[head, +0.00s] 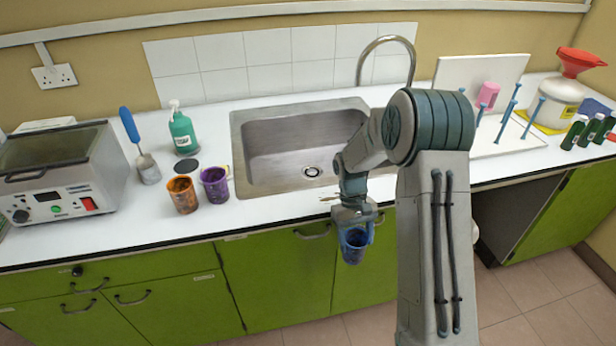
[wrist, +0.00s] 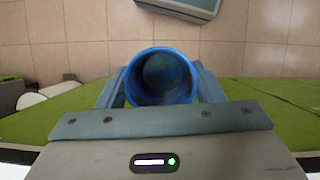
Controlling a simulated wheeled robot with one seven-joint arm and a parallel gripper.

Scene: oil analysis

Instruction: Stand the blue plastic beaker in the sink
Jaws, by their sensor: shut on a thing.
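My gripper (head: 355,220) is shut on the blue plastic beaker (head: 353,246), in front of the green cabinet doors and just past the counter's front edge. The beaker looks roughly upright. In the wrist view the blue beaker (wrist: 161,77) sits between the two fingers of my gripper (wrist: 161,88), its round mouth facing the camera and its inside dark. The steel sink (head: 285,147) is set in the white counter, behind and to the left of my gripper. Its basin looks empty, with a drain at the bottom. My arm hides the sink's right part.
An orange beaker (head: 183,195) and a purple beaker (head: 215,186) stand left of the sink. A green soap bottle (head: 183,131) is behind them. A curved tap (head: 384,42) rises behind the sink. A white peg rack (head: 476,98) stands at the right.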

